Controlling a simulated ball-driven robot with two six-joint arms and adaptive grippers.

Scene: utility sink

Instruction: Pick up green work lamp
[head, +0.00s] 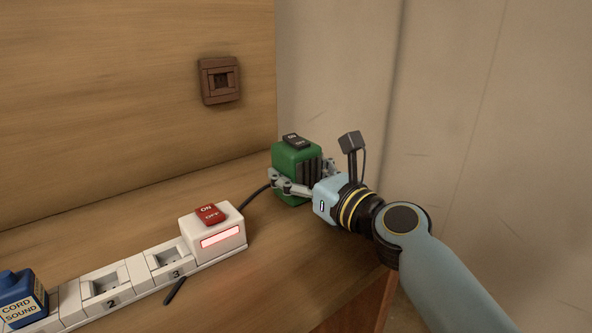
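The green work lamp (291,158) is a boxy green block with a dark ribbed front and a black switch on top. It stands upright on the wooden bench near its back right corner. My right gripper (303,177) reaches in from the right, with one finger at each side of the lamp. The fingers are spread about as wide as the lamp; whether they press on it cannot be told. The gripper body hides the lamp's lower right part. My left gripper is not in view.
A white power strip (136,270) with a red ON/OFF switch (211,214) lies to the left. Its black cord (257,192) runs towards the lamp. A blue plug (20,294) sits at its left end. A brown wall socket (219,80) is above. The bench's right edge is close to my arm.

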